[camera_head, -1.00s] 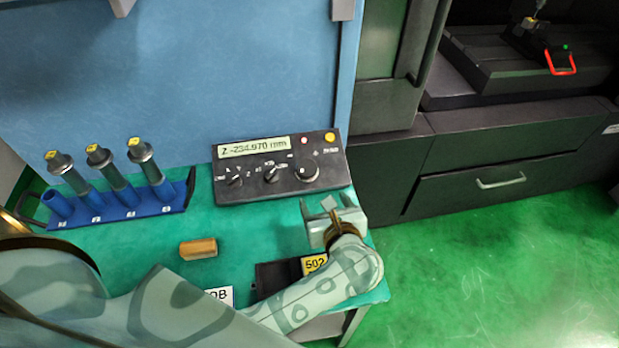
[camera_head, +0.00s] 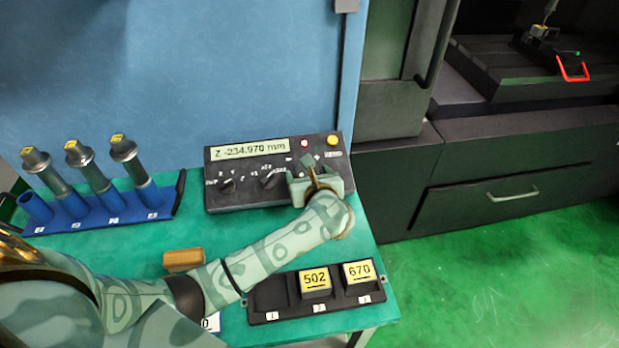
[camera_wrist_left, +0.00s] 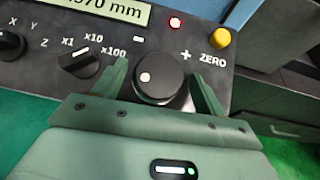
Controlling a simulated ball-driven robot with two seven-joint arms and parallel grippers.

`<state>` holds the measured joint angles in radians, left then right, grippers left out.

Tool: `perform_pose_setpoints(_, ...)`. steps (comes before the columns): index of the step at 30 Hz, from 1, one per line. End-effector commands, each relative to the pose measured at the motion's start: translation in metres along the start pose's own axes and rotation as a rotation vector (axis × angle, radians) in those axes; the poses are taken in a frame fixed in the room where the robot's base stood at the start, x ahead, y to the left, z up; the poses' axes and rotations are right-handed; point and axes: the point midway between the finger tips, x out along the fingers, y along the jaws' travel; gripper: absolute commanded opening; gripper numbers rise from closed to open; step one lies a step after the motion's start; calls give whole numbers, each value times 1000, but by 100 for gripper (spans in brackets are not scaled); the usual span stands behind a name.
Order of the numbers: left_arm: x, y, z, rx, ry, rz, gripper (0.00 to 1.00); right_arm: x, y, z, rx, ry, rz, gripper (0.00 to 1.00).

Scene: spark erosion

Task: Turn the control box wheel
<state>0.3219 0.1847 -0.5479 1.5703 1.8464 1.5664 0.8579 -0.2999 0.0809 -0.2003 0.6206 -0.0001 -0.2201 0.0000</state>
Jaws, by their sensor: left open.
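The control box (camera_head: 240,195) is a dark panel at the back of the green table. Its display (camera_head: 250,149) reads Z -234.970 mm. The black round wheel (camera_wrist_left: 158,76) with a white dot shows in the left wrist view; in the head view my gripper mostly hides it. My left gripper (camera_wrist_left: 163,82) is open, with one finger on each side of the wheel. I cannot tell whether the fingers touch it. In the head view the left gripper (camera_head: 314,177) is over the box's right part. My right gripper is not in view.
Two selector knobs, the axis knob (camera_wrist_left: 10,45) and the step knob (camera_wrist_left: 80,60), sit left of the wheel. A yellow ZERO button (camera_wrist_left: 220,38) and a red light (camera_wrist_left: 175,22) are close by. A blue rack (camera_head: 110,212) holds several electrodes. A black tray (camera_head: 268,297) holds blocks 502 and 670.

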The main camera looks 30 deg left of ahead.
Motion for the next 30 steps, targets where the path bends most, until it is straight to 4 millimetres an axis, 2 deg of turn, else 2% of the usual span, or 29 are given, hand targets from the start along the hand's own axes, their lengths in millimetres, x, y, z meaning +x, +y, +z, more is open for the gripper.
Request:
perform_pose_setpoints(6, 0, 0, 1, 0, 0, 0, 72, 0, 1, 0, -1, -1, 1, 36)
perform_pose_setpoints(7, 0, 0, 1, 0, 0, 0, 66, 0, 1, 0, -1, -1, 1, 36)
perform_pose_setpoints(11, 0, 0, 0, 0, 0, 1, 30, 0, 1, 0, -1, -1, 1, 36)
perform_pose_setpoints(12, 0, 0, 0, 1, 1, 1, 28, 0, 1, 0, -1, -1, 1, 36)
perform_pose_setpoints(20, 0, 2, -2, 24, 4, -18, 27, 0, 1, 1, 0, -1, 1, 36)
perform_pose_setpoints(30, 0, 6, -1, 259, -1, -256, 27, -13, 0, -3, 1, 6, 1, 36)
